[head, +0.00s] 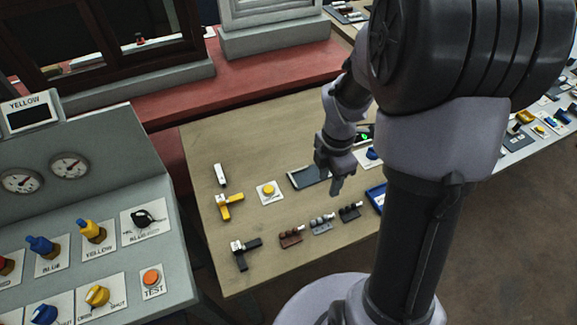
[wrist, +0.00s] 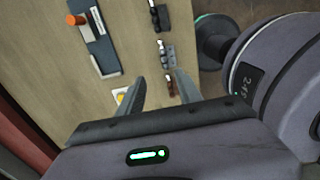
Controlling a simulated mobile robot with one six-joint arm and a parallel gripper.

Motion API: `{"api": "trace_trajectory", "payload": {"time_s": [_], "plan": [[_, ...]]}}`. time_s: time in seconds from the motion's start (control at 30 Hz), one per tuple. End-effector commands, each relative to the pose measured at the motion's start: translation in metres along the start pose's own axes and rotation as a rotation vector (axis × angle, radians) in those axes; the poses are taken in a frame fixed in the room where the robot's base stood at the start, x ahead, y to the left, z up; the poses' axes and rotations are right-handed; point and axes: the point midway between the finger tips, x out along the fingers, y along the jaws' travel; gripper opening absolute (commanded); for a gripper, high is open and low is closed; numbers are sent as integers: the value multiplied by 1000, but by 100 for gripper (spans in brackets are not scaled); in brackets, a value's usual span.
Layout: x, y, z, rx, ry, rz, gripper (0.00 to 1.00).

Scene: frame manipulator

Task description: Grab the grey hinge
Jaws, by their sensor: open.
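The grey hinge (head: 321,225) lies on the wooden table in the head view, in a slanting row between a brown hinge (head: 291,237) and a black hinge (head: 350,212). In the wrist view the grey hinge (wrist: 166,55) is ahead of the fingertips, between the black hinge (wrist: 159,18) and the brown hinge (wrist: 170,86). My gripper (head: 337,187) is above the table, up and right of the grey hinge in the head view. Its two fingers also show in the wrist view (wrist: 160,77), apart and with nothing held; the brown hinge appears between them.
A dark grey plate (head: 308,178) and a yellow button on a white base (head: 269,191) lie behind the hinges. A blue tray (head: 376,196) is partly hidden by my arm. Yellow (head: 230,205) and black (head: 244,252) handled pieces are at left. A control panel (head: 90,200) borders the table.

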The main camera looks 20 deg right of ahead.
Motion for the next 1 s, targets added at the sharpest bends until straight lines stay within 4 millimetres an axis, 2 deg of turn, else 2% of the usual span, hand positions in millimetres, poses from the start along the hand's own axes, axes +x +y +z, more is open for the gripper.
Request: {"api": "trace_trajectory", "payload": {"time_s": [0.2, 0.33, 0.4, 0.57, 0.8, 1.0], "plan": [[70, -1, -1, -3, 2, -5, 42], [103, -1, -1, -2, 2, -4, 42], [114, -1, -1, -2, 2, -3, 42], [126, 0, -2, -2, 0, -1, 42], [171, 0, -7, -2, 1, -2, 42], [171, 0, -6, -1, 0, 0, 42]]}}
